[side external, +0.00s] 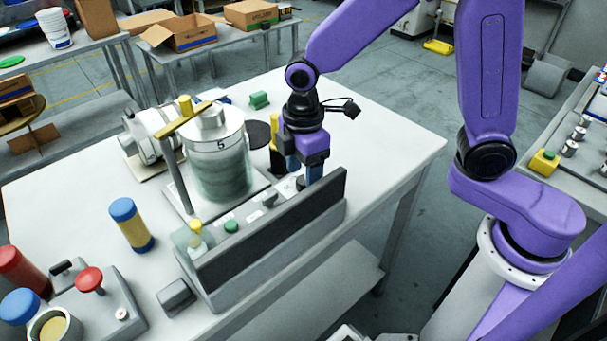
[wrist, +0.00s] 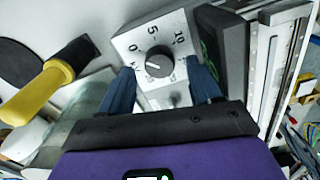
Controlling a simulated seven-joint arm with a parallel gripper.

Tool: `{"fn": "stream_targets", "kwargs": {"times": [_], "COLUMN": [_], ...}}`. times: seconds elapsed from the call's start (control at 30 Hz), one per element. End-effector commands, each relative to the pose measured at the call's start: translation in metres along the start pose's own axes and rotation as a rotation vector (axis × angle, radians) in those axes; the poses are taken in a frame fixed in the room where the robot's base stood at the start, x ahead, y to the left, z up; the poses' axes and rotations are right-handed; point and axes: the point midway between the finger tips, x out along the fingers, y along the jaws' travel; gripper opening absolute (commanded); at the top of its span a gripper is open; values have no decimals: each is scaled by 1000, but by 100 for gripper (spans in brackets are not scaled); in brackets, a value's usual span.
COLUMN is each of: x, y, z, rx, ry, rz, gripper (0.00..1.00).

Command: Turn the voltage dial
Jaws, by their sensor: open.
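The voltage dial (wrist: 159,62) is a round black knob on a pale panel (wrist: 133,36) marked 0, 5, 10 and kV in the wrist view. A pale mark shows on the knob, but its exact reading is hard to tell. My gripper (wrist: 161,72) is open, with one blue finger to each side of the dial's near part. I cannot tell whether either finger touches it. In the side view my gripper (side external: 302,174) points down over the far end of the control box, and the fingers partly hide the dial there.
A clear cylinder marked 5 (side external: 221,160) with a yellow crossbar stands close left of my gripper. The control box's tall dark back wall (side external: 275,232) rises on the near side. A yellow-handled tool (wrist: 45,90) lies left in the wrist view. The table's right part (side external: 385,150) is clear.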

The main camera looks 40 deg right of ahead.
Motion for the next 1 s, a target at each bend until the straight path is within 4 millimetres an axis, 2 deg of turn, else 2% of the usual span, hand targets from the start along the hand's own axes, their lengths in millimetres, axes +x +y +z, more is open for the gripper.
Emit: {"fn": "stream_targets", "kwargs": {"times": [0.2, 0.47, 0.5, 0.67, 1.0], "x": [15, 16, 16, 16, 16], "y": [0, 0, 0, 0, 0], "z": [0, 0, 0, 0, 0], "rx": [0, 0, 0, 0, 31], "ry": [0, 1, 1, 1, 1], "rz": [0, 1, 1, 1, 1], "gripper": [63, 63, 60, 8, 8]}}
